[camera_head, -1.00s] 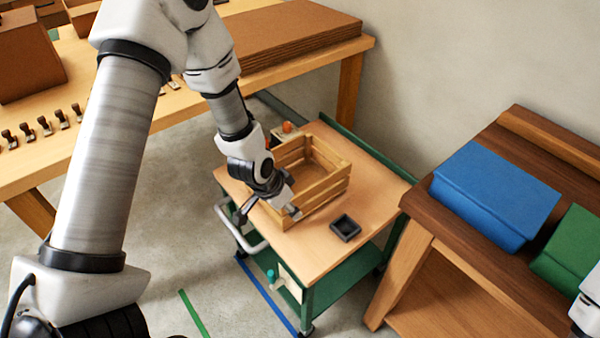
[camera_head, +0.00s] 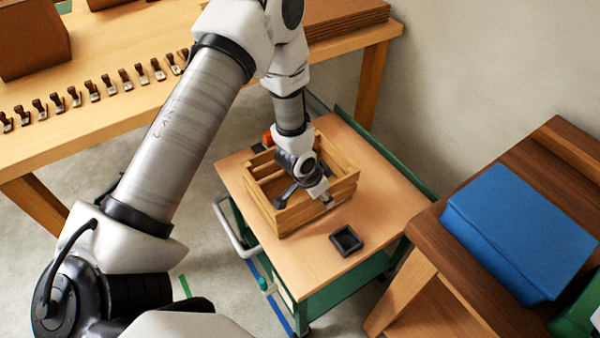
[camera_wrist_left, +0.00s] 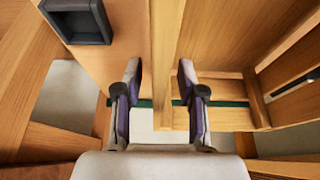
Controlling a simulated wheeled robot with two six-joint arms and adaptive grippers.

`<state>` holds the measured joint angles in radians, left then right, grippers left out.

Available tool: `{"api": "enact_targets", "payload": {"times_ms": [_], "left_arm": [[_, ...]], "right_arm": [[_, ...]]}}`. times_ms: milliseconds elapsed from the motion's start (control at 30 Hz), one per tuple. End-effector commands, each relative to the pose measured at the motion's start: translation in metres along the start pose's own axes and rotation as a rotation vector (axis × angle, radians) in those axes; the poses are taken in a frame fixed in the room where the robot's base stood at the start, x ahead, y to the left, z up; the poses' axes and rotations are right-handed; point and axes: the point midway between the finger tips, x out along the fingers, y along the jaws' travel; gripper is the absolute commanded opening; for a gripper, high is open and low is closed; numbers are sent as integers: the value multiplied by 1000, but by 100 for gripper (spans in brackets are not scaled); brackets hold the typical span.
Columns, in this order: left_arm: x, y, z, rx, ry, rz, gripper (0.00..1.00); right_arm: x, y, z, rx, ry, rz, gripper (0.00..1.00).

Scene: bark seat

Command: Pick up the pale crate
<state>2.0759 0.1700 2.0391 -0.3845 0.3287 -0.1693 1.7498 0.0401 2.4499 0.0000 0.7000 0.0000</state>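The pale crate (camera_head: 299,217) is a slatted wooden box standing upright on the wooden top of a green cart (camera_head: 290,258). My left gripper (camera_head: 325,196) is over the crate's near right wall in the head view. In the left wrist view my left gripper (camera_wrist_left: 158,75) is open, with one finger on each side of the crate's wall (camera_wrist_left: 166,50). A gap shows between the fingers and the wood, and I cannot see any contact. My left wrist hides part of the crate's inside. My right gripper is not in view.
A small dark tray (camera_head: 347,239) sits on the cart near the crate; it also shows in the left wrist view (camera_wrist_left: 80,20). A brown bench with a blue box (camera_head: 520,230) stands to the right. A long table (camera_head: 120,110) with a row of small clamps is behind left.

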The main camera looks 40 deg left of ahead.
Motion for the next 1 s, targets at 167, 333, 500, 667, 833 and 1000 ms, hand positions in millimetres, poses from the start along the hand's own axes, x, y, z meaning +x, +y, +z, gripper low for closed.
{"api": "enact_targets", "payload": {"times_ms": [167, 333, 500, 667, 833, 1000], "left_arm": [[0, 0, 0, 0, 0, 0, 36], [0, 0, 0, 0, 0, 0, 0], [-1, 0, -1, 1, 2, -1, 0], [-1, 0, -1, 1, 2, -1, 0], [-8, 0, -4, 1, 2, -1, 0], [-27, -1, -13, 1, 4, -2, 0]], "right_arm": [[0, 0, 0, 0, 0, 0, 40], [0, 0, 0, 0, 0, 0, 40], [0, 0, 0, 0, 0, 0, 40], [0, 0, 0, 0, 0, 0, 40], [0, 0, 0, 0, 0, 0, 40], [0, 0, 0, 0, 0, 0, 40]]}}
